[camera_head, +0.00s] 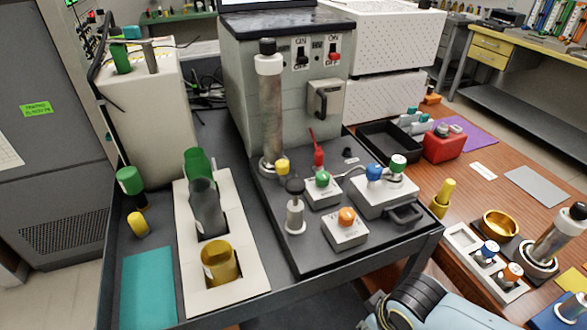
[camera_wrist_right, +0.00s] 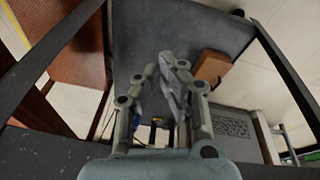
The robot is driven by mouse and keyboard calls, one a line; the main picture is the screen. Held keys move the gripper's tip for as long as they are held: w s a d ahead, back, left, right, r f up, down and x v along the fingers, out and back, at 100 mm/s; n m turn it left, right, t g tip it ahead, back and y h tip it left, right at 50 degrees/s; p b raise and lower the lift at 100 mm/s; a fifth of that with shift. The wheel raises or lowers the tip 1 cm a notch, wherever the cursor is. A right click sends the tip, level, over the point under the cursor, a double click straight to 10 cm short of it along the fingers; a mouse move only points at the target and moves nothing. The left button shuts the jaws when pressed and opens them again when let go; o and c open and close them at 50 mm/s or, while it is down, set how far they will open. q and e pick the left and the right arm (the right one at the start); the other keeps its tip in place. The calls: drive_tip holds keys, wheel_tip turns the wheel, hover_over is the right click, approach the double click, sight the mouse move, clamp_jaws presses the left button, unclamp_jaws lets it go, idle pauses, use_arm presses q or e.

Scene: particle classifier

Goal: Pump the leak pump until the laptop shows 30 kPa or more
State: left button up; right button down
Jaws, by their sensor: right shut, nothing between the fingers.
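Two upright cylinders with black knobs stand on the dark tray (camera_head: 300,262) in the head view: a tall metal one (camera_head: 270,120) with a white collar, and a short one (camera_head: 295,210) at the tray's front. No label tells me which is the leak pump. Only the bottom edge of what may be the laptop (camera_head: 265,3) shows at the top; no reading is visible. My right gripper (camera_wrist_right: 159,68) is shut and empty in the right wrist view, with neither cylinder between its fingers. The head view shows only my right arm's light-blue part, bottom right. My left gripper is out of view.
Coloured valve knobs on white blocks (camera_head: 345,232) crowd the tray beside the short cylinder. A grey box with two switches (camera_head: 301,55) stands behind. A white holder (camera_head: 250,275) with coloured cups is left. Another metal cylinder (camera_head: 555,236) stands on the wooden table, right.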

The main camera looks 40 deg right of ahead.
drive_tip(key=w+a+r+p, duration=0.1)
drive_tip(key=w+r+p, duration=0.15)
drive_tip(key=r, duration=0.75)
drive_tip(key=w+r+p, duration=0.2)
drive_tip(key=r+p, duration=0.2)
drive_tip(key=r, duration=0.6)
drive_tip(key=w+a+r+p, duration=0.1)
drive_tip(key=w+r+p, duration=0.2)
drive_tip(key=r, duration=0.7)
drive_tip(key=m+p, duration=0.1)
drive_tip(key=m, duration=0.2)
approach(297, 184)
drive_tip(key=shift+s+d+r+y, duration=0.1)
drive_tip(key=shift+s+d+y, duration=0.05)
drive_tip(key=shift+d+y, duration=0.15)
drive_tip(key=shift+x, duration=3.6)
